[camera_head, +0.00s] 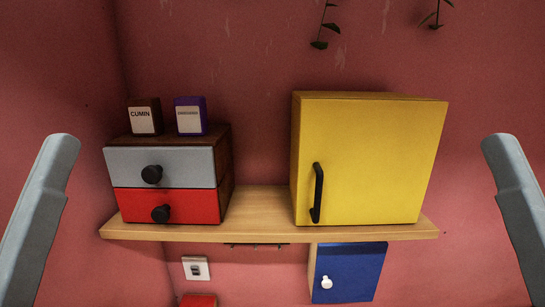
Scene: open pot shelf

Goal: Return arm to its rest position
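My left arm (38,215) comes in at the left edge and my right arm (517,212) at the right edge. Both show as plain grey links, well apart from the shelf and its contents. I cannot see the fingertips of either gripper. The wooden shelf (262,205) runs across the middle. On it stand a yellow cabinet (375,160) with a black handle, its door shut, and a small two-drawer chest with a grey drawer (190,166) above a red drawer (190,205), both shut.
A brown box labelled cumin (145,117) and a purple box (190,115) stand on the chest. A blue cabinet (352,272) hangs below the shelf, near a white wall switch (196,268). The shelf between chest and yellow cabinet is clear. Leaves hang at the top.

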